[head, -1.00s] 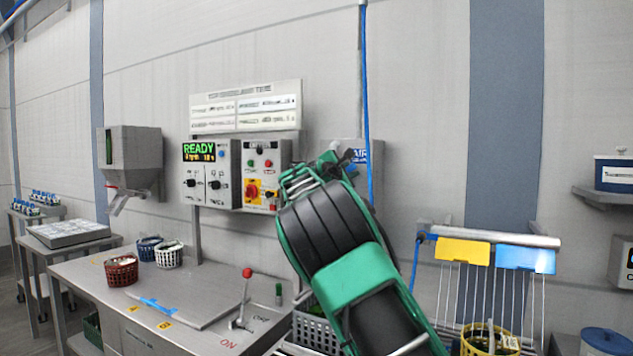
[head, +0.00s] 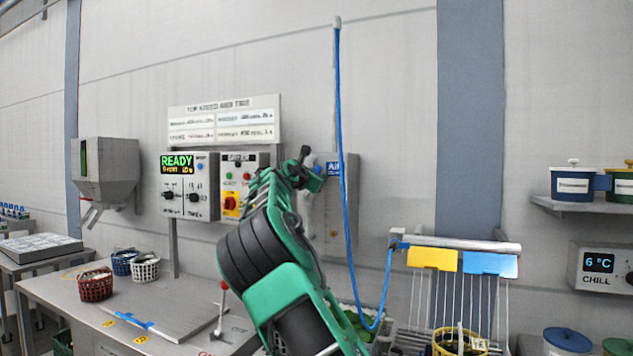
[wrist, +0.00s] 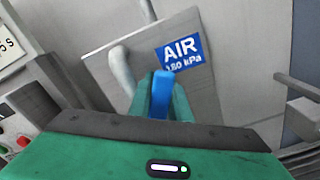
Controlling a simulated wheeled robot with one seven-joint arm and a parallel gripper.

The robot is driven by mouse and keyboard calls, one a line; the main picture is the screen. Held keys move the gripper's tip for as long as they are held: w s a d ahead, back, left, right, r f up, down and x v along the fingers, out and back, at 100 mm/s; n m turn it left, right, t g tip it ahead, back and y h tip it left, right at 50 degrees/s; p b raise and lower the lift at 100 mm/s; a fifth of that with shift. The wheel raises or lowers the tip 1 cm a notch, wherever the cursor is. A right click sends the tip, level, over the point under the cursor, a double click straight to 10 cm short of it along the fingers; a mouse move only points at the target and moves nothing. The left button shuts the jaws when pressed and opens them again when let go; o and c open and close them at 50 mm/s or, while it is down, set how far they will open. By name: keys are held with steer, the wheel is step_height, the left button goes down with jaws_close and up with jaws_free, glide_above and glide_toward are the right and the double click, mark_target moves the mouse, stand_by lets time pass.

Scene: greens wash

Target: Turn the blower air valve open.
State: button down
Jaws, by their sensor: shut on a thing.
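The blower air valve shows in the wrist view as a blue handle (wrist: 162,92) on a grey plate with a blue AIR label (wrist: 184,52) reading 180 kPa. My gripper (wrist: 161,98) is shut on this blue handle, with a green finger on each side of it. In the head view my green and black arm reaches up to the wall panel (head: 338,215), and my gripper (head: 306,170) is at the panel beside the AIR sign (head: 334,168). The arm hides the panel's left part, and the valve handle is hard to make out there.
A blue hose (head: 344,200) hangs in front of the panel and loops to the blower bar (head: 450,243). Control boxes (head: 190,187) stand left of my gripper. Baskets (head: 95,284) sit on the steel table. A shelf with pots (head: 571,182) is at the right.

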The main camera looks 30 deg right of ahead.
steer(key=shift+w+a, duration=0.1)
steer(key=shift+w, duration=0.05)
steer(key=c, duration=1.6)
jaws_free()
steer(key=shift+c, duration=0.2)
